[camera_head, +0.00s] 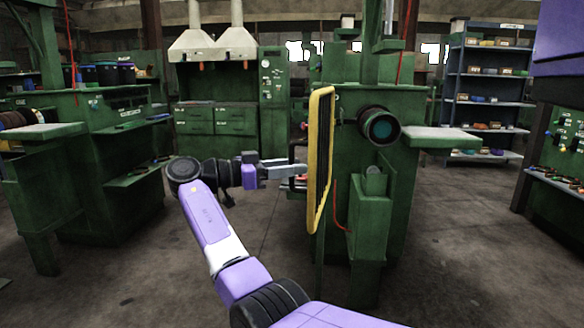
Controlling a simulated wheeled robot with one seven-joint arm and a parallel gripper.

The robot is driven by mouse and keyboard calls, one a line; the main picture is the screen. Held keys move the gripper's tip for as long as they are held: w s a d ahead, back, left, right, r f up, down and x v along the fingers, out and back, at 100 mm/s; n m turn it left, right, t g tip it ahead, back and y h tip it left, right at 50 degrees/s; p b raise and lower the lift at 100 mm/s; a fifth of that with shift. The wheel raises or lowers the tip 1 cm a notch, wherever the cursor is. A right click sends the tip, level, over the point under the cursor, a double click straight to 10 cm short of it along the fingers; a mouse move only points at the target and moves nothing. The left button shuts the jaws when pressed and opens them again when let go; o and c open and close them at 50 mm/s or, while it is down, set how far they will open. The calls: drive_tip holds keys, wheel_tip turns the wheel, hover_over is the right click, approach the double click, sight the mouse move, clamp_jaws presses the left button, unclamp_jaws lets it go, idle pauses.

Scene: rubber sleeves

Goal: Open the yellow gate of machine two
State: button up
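The yellow gate (317,155) is a tall yellow frame with dark mesh, seen nearly edge-on. It stands out from the left side of a green machine (345,140). I cannot tell whether this machine is machine two. My gripper (300,171) is at the end of my purple arm, left of the gate, pointing right. Its grey fingers reach close to the left side of the gate at mid height. I cannot tell whether they touch it, or how far apart the fingers are.
Another green machine (95,150) stands at the left, with a shelf sticking out. Green cabinets (215,120) with white hoods are behind. A blue shelf rack (488,85) stands at the back right. A purple and green machine (560,150) is at the right edge. The concrete floor (450,260) is open at the front right.

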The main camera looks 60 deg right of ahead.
drive_tip(key=v, duration=0.7)
drive_tip(key=shift+w+a+p, duration=0.2)
drive_tip(key=shift+a+p, duration=0.05)
drive_tip(key=shift+p, duration=0.1)
